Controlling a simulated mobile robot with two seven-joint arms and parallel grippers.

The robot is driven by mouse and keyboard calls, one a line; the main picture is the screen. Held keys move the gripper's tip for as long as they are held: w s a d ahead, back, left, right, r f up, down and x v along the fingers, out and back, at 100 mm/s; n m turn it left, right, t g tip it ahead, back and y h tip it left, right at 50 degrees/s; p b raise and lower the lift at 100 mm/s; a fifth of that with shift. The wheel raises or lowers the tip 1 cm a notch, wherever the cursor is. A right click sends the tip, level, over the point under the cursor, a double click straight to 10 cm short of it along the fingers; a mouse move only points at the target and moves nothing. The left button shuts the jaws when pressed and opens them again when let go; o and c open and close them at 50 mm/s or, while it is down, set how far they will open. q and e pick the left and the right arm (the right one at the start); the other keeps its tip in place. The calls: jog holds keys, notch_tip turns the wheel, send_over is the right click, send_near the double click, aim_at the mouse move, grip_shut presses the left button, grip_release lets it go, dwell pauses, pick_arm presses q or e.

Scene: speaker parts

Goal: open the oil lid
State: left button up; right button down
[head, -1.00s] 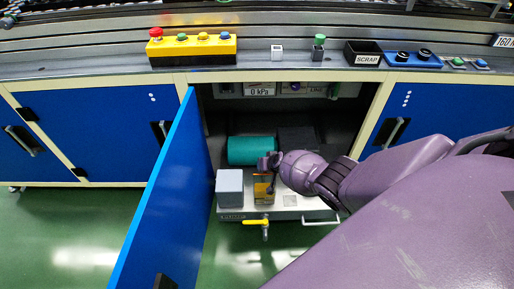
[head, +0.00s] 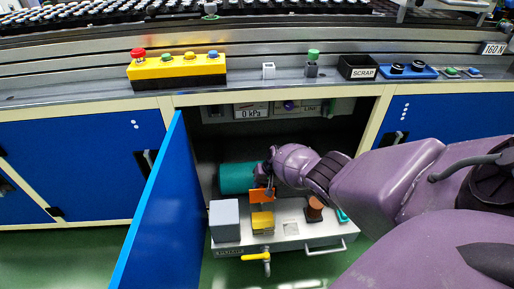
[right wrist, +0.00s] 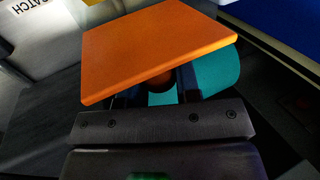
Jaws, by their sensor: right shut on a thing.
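The orange oil lid (head: 262,195) is a flat plate, held by my right gripper (head: 264,180) inside the open cabinet. In the right wrist view the lid (right wrist: 155,48) fills the upper middle, in front of the fingers of my right gripper (right wrist: 160,88), which are shut on a dark round part at it, mostly hidden. The amber oil box (head: 262,222) stands on the grey unit just below and in front of the lid; a gap shows between them. My left gripper is not in view.
The blue cabinet door (head: 150,215) stands open at the left. A grey block (head: 224,220) is left of the oil box. A teal cylinder (head: 236,178) lies behind. A brown knob (head: 314,209) and a yellow-handled valve (head: 258,256) are also on the grey unit (head: 290,238).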

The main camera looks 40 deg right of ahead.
jog(key=shift+f+g+b, duration=0.3)
jog(key=shift+f+b, duration=0.05)
jog(key=shift+f, duration=0.15)
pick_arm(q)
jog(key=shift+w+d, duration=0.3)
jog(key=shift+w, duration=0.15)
pick_arm(e)
jog(key=shift+w+d+r, duration=0.1)
jog(key=shift+w+r, duration=0.1)
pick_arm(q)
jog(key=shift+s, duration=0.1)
pick_arm(e)
jog(key=c, duration=0.9)
grip_release()
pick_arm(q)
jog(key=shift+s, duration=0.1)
pick_arm(e)
jog(key=shift+r, duration=0.1)
pick_arm(q)
jog(key=p, duration=0.2)
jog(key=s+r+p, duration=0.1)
jog(key=p, duration=0.1)
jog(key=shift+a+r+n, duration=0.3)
pick_arm(e)
jog(key=v, duration=1)
jog(key=shift+w+d+r, duration=0.1)
jog(key=shift+d+r, duration=0.2)
jog(key=shift+d, duration=0.1)
